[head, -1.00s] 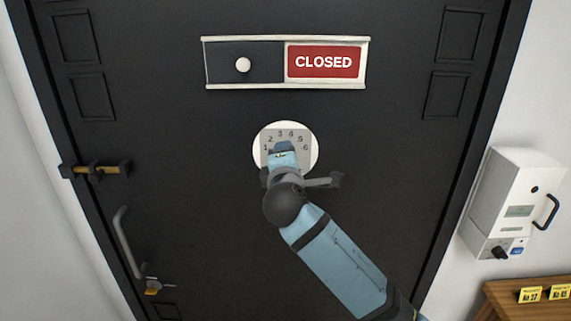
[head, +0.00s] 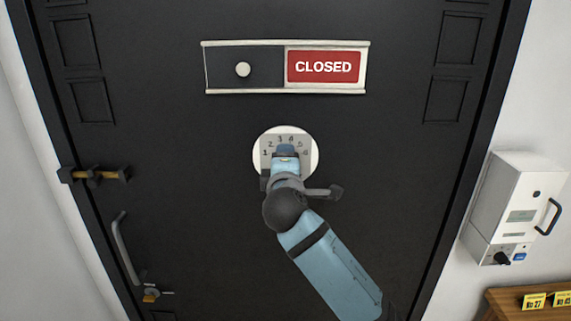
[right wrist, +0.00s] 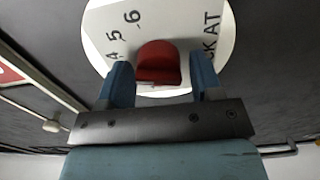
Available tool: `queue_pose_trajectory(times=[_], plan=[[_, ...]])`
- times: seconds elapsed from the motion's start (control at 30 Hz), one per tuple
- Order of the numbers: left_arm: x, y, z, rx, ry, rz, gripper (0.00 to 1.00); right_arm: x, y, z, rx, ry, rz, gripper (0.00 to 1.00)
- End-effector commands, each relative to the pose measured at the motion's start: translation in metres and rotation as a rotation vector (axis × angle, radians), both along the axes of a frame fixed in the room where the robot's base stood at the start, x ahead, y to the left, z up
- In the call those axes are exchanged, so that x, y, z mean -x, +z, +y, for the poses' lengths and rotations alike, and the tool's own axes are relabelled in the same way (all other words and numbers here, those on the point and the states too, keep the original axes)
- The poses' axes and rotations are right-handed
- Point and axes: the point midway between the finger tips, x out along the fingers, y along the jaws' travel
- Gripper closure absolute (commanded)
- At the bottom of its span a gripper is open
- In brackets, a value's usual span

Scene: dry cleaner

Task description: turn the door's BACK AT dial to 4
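The BACK AT dial is a white disc (head: 258,155) with a grey number plate on the black door, below the CLOSED sign. In the head view my right gripper (head: 286,152) covers its middle. In the right wrist view the dial's red knob (right wrist: 158,62) sits between the two blue fingers of my right gripper (right wrist: 163,82). The fingers are apart, with a narrow gap by the knob on the right side. The numbers 4, 5 and 6 and part of "BACK AT" show around it. I cannot tell which number the knob points to. My left gripper is out of view.
The sliding CLOSED sign (head: 326,67) is above the dial. A brass bolt (head: 95,174) and a door handle (head: 124,250) are at the left. A white wall box (head: 505,205) and a wooden table (head: 497,302) with yellow tags stand at the right.

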Motion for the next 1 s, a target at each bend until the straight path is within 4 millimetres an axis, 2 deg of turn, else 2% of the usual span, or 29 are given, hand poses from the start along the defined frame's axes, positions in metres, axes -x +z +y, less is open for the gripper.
queue_pose_trajectory(times=[0.33,0.47,0.57,0.8,1.0], plan=[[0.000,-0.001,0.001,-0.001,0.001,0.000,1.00,0.001,0.000,0.000,0.000,0.000,-0.001,0.30],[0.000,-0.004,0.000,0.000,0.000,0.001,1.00,0.012,-0.001,0.000,-0.002,0.000,-0.002,0.30],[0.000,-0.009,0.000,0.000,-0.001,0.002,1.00,0.030,-0.002,0.000,-0.003,0.001,-0.001,0.30],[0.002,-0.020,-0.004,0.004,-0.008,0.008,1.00,0.086,-0.002,0.000,-0.003,0.001,-0.001,0.30],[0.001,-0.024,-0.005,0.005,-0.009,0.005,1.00,0.122,-0.001,0.000,-0.001,0.001,-0.002,0.30]])
